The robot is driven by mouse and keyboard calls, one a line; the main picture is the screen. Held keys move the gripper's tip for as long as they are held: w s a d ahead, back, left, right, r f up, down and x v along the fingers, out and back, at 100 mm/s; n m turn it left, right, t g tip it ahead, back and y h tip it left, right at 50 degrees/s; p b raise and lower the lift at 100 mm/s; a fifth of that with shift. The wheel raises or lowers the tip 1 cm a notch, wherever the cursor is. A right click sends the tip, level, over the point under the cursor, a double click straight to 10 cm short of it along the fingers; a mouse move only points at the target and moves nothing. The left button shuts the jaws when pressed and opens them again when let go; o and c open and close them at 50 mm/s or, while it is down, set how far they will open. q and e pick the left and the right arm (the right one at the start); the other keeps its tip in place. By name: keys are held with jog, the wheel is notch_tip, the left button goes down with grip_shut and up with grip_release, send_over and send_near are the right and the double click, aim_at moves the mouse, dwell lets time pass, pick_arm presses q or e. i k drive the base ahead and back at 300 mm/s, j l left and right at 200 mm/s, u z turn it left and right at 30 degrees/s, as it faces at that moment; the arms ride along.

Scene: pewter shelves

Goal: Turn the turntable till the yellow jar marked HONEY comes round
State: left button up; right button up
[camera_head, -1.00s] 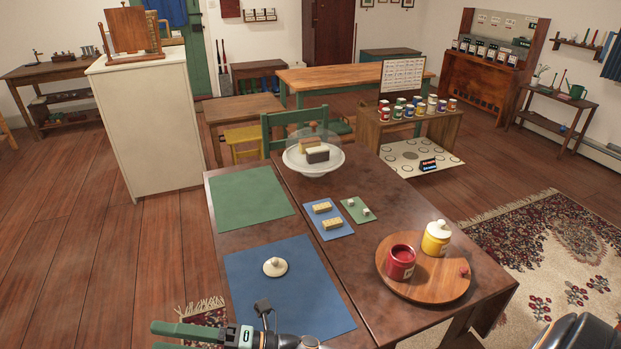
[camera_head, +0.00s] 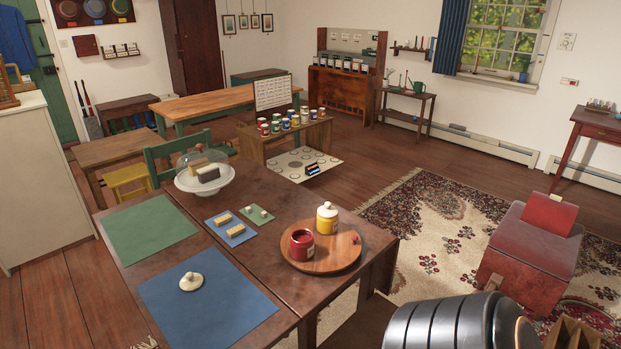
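The round wooden turntable (camera_head: 335,259) lies on the right end of the dark table in the head view. A yellow jar (camera_head: 327,220) with a pale knobbed lid stands at its back. A red jar (camera_head: 302,245) without a lid stands at its left front. A small red knob (camera_head: 355,239) sits near the turntable's right edge. Any writing on the jars is too small to read. Neither of my grippers is in view. A dark grey link of one of my arms shows at the bottom right, apart from the turntable.
A cream lid (camera_head: 191,283) lies on the blue mat (camera_head: 235,305). A green mat (camera_head: 148,235), a glass-domed cake stand (camera_head: 204,185) and small mats with blocks (camera_head: 229,231) share the table. A red padded seat (camera_head: 535,240) stands on the rug at right.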

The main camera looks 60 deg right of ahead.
aim_at(335, 254)
jog(key=i+j+z, duration=0.1)
jog(key=j+z, duration=0.25)
jog(key=i+j+z, duration=0.1)
jog(key=z, duration=0.25)
jog(key=l+z, duration=0.25)
jog(key=z, duration=0.2)
jog(key=l+z, duration=0.2)
jog(key=z, duration=0.2)
jog(key=i+l+z, duration=0.15)
jog(key=z, duration=0.3)
